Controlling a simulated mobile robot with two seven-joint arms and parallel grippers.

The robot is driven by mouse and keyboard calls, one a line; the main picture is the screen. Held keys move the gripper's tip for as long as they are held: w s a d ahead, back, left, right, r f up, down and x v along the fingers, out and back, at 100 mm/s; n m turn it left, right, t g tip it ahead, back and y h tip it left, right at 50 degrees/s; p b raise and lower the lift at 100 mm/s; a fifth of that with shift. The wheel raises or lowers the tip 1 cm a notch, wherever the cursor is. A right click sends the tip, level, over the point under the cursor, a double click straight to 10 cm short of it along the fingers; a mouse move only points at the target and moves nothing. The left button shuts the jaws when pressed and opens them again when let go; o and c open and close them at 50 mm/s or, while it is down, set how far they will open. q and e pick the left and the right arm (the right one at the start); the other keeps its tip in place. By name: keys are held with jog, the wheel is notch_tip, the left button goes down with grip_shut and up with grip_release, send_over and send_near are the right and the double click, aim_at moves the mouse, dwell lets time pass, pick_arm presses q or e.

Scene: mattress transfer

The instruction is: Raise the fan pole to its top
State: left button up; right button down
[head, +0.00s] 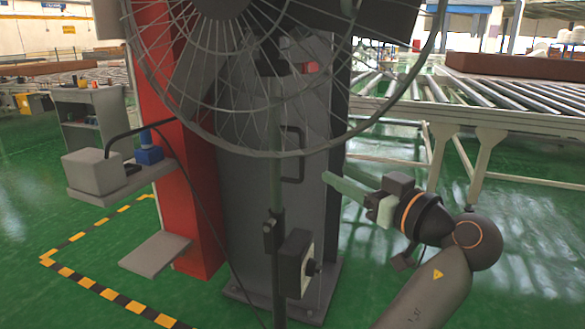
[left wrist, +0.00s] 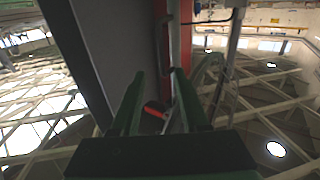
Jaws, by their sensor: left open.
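The fan's large wire cage (head: 290,153) fills the top of the head view, and its upper part is cut off. The thin fan pole (head: 277,185) runs upright below it, through a dark collar (head: 272,232), to the bottom edge. A dark box with a knob (head: 297,264) sits beside the lower pole. My left gripper (head: 332,178) is to the right of the pole, apart from it, with fingers pointing left. In the left wrist view its fingers (left wrist: 158,82) are open with nothing clearly held between them. My right gripper is out of view.
A grey column (head: 235,225) with a handle (head: 293,155) and a red side (head: 185,200) stands behind the pole. A small shelf (head: 120,185) juts out left. A roller conveyor (head: 500,105) is at the right. Green floor is open at lower left.

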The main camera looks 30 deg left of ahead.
aim_at(303, 157)
pick_arm(q)
jog(key=p+x, duration=0.1)
jog(key=x, duration=1.1)
jog(key=shift+s+a+p, duration=0.1)
jog(key=shift+a+p, duration=0.1)
jog(key=shift+p, duration=0.1)
grip_shut()
dwell(0.9)
